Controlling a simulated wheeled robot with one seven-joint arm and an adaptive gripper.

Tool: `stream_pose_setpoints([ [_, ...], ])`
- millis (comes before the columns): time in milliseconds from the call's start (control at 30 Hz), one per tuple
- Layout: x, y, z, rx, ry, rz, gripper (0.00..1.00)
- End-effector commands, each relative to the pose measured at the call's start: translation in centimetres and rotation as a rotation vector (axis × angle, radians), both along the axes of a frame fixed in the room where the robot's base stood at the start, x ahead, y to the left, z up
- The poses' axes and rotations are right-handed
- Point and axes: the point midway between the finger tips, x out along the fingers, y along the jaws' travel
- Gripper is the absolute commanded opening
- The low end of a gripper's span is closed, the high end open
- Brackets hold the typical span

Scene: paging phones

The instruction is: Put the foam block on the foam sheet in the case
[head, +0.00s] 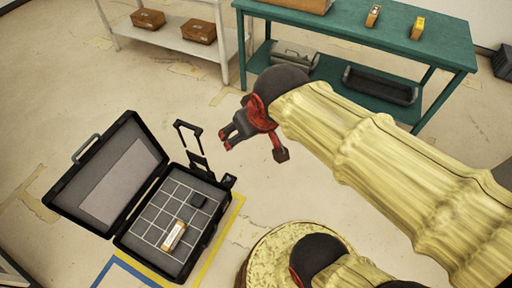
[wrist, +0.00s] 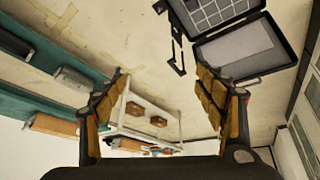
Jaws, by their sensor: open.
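The black case (head: 117,238) lies open on the floor at the lower left of the head view; it also shows at the top right of the wrist view (wrist: 262,62). A grey foam sheet (head: 155,215) marked with a pale grid fills its base. A small dark block (head: 198,200) shows on the sheet near its far right part; it may be the foam block or a dark recess, I cannot tell. An orange and white item (head: 173,236) lies on the sheet near the front. My gripper (head: 229,137) is open and empty, above the floor beyond the case; its spread fingers show in the wrist view (wrist: 160,75).
A teal bench (head: 345,27) holds an orange and a yellow device, with a grey toolbox (head: 295,55) and a black tray (head: 380,86) below. A white shelf (head: 165,38) holds two brown boxes.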

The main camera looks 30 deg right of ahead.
Motion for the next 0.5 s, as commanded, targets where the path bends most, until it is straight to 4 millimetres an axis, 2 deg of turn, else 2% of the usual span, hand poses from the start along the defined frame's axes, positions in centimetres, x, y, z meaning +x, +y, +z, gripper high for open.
stream_pose_setpoints([
  [33,-1.7,0.2,0.4,0.010,-0.002,-0.003,0.70],
  [100,-3.6,0.5,0.5,0.024,0.006,-0.008,0.70],
  [200,-5.4,0.8,0.5,0.036,0.014,-0.011,0.70],
  [300,-6.2,0.9,0.4,0.041,0.020,-0.012,0.70],
  [500,-6.2,0.9,0.4,0.041,0.021,-0.012,0.70],
])
